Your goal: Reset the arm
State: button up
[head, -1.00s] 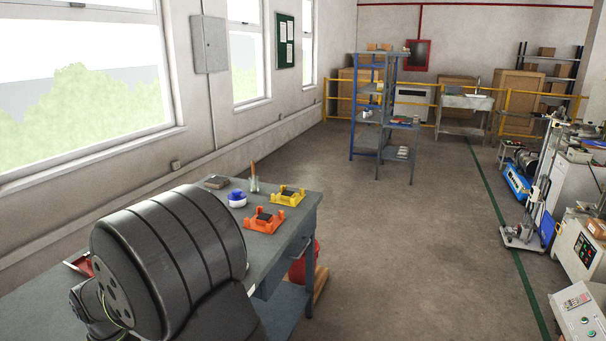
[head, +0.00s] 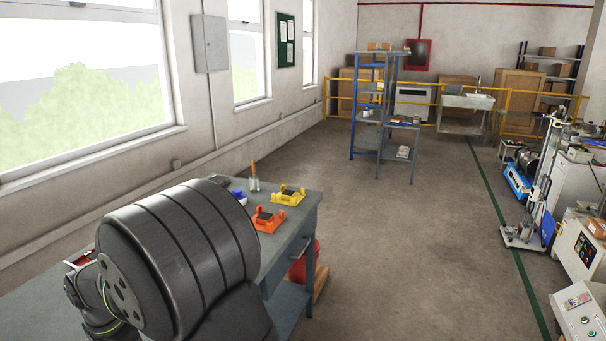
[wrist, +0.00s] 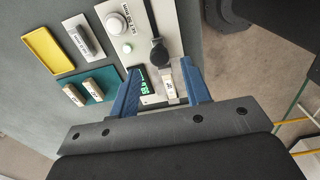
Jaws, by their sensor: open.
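My gripper (wrist: 160,68) shows in the wrist view with its two blue fingers spread apart. Nothing is held between them. Below the fingers lies a pale panel (wrist: 114,54) with a white knob and a dark round part. A green display (wrist: 140,80) and a cream labelled block (wrist: 169,86) appear between the fingers in the picture, apparently below them. In the head view my dark arm covers the near part of the grey workbench (head: 290,240); the gripper itself is hidden there.
A yellow tray (wrist: 48,50), a grey handled block (wrist: 87,42) and a teal tray (wrist: 98,78) with two cream blocks lie at left. In the head view, orange (head: 267,219) and yellow (head: 288,196) fixtures stand on the bench. Open floor (head: 400,260) lies right.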

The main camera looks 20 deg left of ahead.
notch_tip(320, 180, down, 4)
jog(key=shift+r, duration=0.1)
jog(key=shift+w, duration=0.9)
notch_tip(320, 180, up, 16)
jog(key=r, duration=0.1)
jog(key=f, duration=0.6)
jog(key=s+f, duration=0.1)
jog(key=f, duration=0.3)
